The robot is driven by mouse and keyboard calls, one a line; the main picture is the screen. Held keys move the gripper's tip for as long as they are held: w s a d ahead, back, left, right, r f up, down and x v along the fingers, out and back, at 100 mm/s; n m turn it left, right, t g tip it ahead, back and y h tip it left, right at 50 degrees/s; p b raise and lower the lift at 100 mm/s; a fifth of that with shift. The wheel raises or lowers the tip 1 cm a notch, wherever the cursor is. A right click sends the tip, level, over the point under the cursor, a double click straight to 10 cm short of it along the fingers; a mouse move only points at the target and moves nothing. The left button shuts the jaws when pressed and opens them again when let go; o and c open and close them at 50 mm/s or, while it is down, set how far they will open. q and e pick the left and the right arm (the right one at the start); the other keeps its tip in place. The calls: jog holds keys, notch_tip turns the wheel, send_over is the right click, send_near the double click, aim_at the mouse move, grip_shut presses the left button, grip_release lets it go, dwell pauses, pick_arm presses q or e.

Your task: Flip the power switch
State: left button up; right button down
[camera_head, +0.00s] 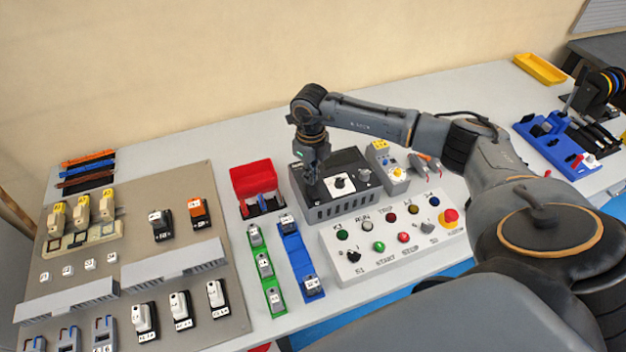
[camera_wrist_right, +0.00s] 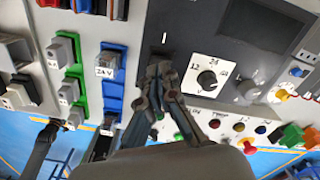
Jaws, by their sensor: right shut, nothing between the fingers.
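A dark grey power unit (camera_head: 352,205) with a slotted front stands on the table. It carries a rotary knob (camera_head: 340,183) on a white scale plate, which also shows in the right wrist view (camera_wrist_right: 207,80), marked 12 and 24. My right gripper (camera_head: 313,183) points down at the left part of the unit's top. In the right wrist view my shut, empty fingertips (camera_wrist_right: 161,68) are close to the dark panel, just below a white "I" mark. The power switch is not clearly visible; the fingers may hide it. Contact cannot be told. My left gripper is out of view.
A white button panel (camera_head: 390,240) lies in front of the unit. A red bin (camera_head: 252,178) and green and blue rails (camera_head: 300,262) are to its left. A grey device (camera_head: 388,165) stands close on its right. My right arm spans the right side.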

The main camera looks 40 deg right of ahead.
jog(key=shift+f+b, duration=0.9)
jog(key=shift+f, duration=0.2)
dwell(0.6)
jog(key=shift+r, duration=0.1)
jog(key=shift+r+p, duration=2.2)
jog(key=shift+r, duration=1.25)
